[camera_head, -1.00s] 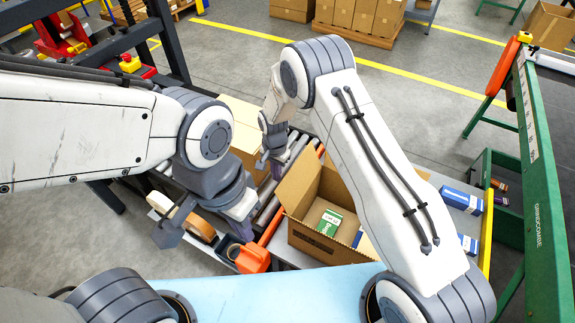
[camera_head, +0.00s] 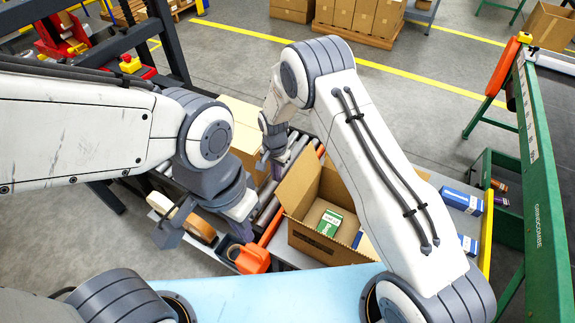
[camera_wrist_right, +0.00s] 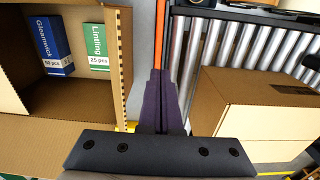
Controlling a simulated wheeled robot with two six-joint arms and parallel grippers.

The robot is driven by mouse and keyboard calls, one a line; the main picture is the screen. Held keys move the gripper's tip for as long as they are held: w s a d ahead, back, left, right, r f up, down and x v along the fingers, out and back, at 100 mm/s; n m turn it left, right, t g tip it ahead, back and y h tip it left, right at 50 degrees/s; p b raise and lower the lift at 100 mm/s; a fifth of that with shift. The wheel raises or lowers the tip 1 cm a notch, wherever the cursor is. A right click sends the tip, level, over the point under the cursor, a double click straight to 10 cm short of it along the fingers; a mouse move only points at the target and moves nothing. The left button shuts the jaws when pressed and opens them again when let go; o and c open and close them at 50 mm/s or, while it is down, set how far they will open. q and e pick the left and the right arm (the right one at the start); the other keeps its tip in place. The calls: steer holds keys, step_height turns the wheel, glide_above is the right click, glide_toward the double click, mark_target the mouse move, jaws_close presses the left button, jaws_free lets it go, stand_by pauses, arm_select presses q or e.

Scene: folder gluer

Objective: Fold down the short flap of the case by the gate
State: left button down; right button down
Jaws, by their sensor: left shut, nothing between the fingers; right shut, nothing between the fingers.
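The open cardboard case (camera_head: 312,238) stands right of the orange gate bar (camera_head: 272,227). A short flap (camera_head: 298,184) stands up on its gate side. In the right wrist view this flap (camera_wrist_right: 119,65) appears nearly edge-on, left of the fingers. A green carton (camera_head: 329,222) and a blue carton (camera_wrist_right: 53,45) lie inside the case. My right gripper (camera_head: 275,172) is shut and empty, just left of the flap, apart from it in the wrist view. My left gripper (camera_head: 244,215) is shut and empty, left of the case and gate. My right arm hides the case's right side.
A closed cardboard box (camera_head: 240,140) sits on the rollers (camera_wrist_right: 215,55) beyond the gate. Blue cartons (camera_head: 462,201) lie right of my right arm.

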mark_target(295, 192)
steer(key=shift+d, duration=0.1)
stand_by(0.5)
steer(key=s+d+p, duration=0.1)
steer(key=s+d, duration=0.3)
steer(key=d, duration=0.1)
steer(key=shift+d+p, duration=0.15)
steer(key=shift+p, duration=0.25)
steer(key=shift+s+d, duration=0.25)
steer(key=shift+d, duration=0.1)
